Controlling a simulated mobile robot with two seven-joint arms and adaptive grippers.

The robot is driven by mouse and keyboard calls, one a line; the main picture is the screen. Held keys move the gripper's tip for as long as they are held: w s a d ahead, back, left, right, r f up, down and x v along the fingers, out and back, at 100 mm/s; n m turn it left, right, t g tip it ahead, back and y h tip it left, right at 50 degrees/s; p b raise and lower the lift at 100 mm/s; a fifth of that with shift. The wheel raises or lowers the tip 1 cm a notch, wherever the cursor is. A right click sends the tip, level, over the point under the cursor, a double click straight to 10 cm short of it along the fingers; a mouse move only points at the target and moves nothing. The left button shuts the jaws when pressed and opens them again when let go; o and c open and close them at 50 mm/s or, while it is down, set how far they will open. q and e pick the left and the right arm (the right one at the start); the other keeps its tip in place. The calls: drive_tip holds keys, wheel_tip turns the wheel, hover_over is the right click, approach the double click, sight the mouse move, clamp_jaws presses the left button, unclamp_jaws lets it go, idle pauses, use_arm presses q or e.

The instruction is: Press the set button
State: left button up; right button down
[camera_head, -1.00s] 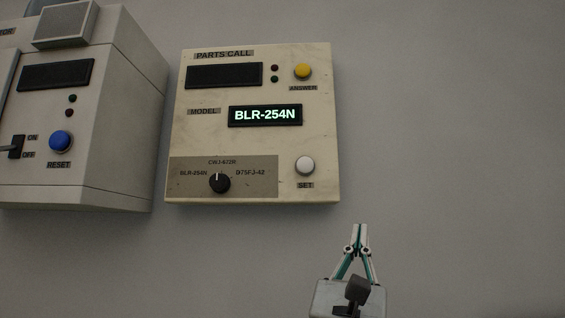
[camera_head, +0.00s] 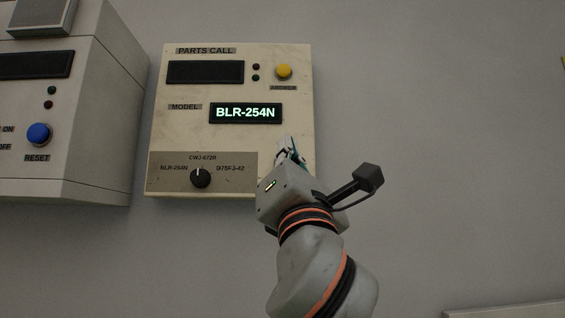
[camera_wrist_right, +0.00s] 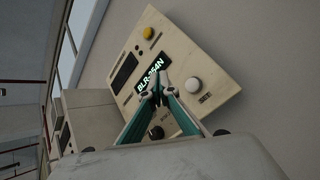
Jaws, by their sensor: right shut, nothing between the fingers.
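The white set button is hidden behind my right gripper in the head view. In the right wrist view the set button (camera_wrist_right: 193,85) shows as a round white knob with the "SET" label beside it, to the right of the fingertips and apart from them. The cream parts call panel (camera_head: 200,128) is on the wall, its display (camera_head: 245,113) reading BLR-254N. My right gripper (camera_head: 287,148) is shut and empty in front of the panel's lower right part; its fingertips also show in the right wrist view (camera_wrist_right: 160,84). My left gripper is not in view.
A black selector knob (camera_head: 201,178) sits at the panel's lower left, and a yellow answer button (camera_head: 284,71) at its upper right. A grey box with a blue reset button (camera_head: 39,134) stands to the left. Bare wall lies to the right.

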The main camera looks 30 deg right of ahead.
drive_tip(key=shift+w, duration=0.1)
drive_tip(key=w+d+b, duration=0.2)
drive_tip(key=w+d, duration=0.2)
drive_tip(key=w, duration=0.3)
drive_tip(key=shift+w+d, duration=0.15)
drive_tip(key=shift+d, duration=0.15)
idle(0.6)
drive_tip(key=shift+w, duration=0.1)
idle(0.7)
drive_tip(key=shift+w+d, duration=0.25)
drive_tip(key=shift+w, duration=0.05)
